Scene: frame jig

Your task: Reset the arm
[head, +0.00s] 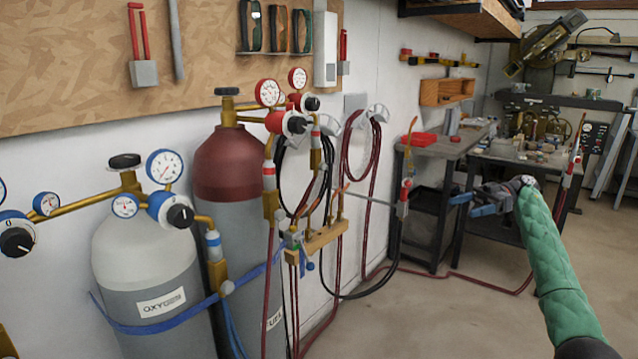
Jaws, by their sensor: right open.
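My right arm, in a green quilted sleeve (556,262), reaches up from the lower right of the head view. My right gripper (466,203) is at its end, pointing left, with blue-tipped fingers apart and nothing seen between them. It appears in front of the dark workbench area and apart from the hoses and torch to its left. My left gripper is not in view.
A grey oxygen cylinder (145,265) and a red-topped cylinder (230,165) stand strapped at the left wall. Hoses (362,165) and a brass torch holder (322,238) hang beside them. A grey workbench (440,146) stands behind.

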